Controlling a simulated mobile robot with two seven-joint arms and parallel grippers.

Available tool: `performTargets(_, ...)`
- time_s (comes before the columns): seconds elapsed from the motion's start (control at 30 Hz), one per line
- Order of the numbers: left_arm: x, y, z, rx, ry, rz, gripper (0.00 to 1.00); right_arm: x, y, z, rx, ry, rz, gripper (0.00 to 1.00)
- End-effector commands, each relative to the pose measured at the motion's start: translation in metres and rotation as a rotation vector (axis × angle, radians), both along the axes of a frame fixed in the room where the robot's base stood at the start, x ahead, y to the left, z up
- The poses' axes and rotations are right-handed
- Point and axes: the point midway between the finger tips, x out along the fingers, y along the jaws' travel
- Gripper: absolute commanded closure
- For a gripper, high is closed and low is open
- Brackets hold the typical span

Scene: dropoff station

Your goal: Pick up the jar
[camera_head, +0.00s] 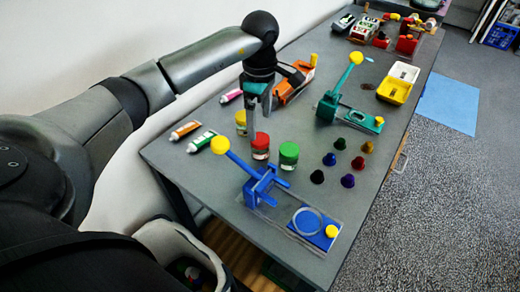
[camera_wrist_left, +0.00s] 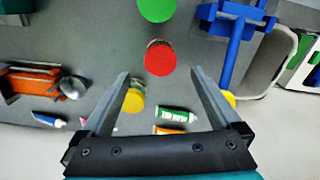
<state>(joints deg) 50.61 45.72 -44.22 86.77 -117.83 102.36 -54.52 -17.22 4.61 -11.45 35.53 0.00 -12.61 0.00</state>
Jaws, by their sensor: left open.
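Three jars stand on the grey table: one with a yellow lid (camera_head: 241,117), one with a red lid (camera_head: 260,142) and one with a green lid (camera_head: 289,153). My left gripper (camera_head: 258,119) is open and empty, pointing down above the yellow and red jars. In the left wrist view, the red-lidded jar (camera_wrist_left: 160,58) lies just past the fingertips, roughly centred in the gap. The yellow-lidded jar (camera_wrist_left: 134,101) shows between the fingers near the left one, and the green lid (camera_wrist_left: 157,8) is at the top edge. My right gripper is not in view.
A blue press (camera_head: 262,188) with a yellow knob stands in front of the jars, a teal press (camera_head: 340,108) behind. Several small coloured caps (camera_head: 340,144) lie at right. Paint tubes (camera_head: 186,130) lie at the left edge. An orange tool (camera_head: 294,84) lies behind the gripper.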

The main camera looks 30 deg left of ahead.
Motion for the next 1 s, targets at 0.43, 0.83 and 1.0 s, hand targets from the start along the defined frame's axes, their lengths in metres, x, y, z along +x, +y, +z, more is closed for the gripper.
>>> performTargets(0.43, -0.002, 0.0, -0.049, -0.002, 0.003, 0.001, 0.03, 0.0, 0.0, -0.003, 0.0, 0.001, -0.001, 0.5)
performTargets(0.83, -0.001, 0.001, -0.075, -0.002, -0.003, 0.001, 0.03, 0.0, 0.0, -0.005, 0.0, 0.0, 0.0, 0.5)
performTargets(1.0, -0.001, 0.001, -0.075, -0.002, -0.002, 0.001, 0.14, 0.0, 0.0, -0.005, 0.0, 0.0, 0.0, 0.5)
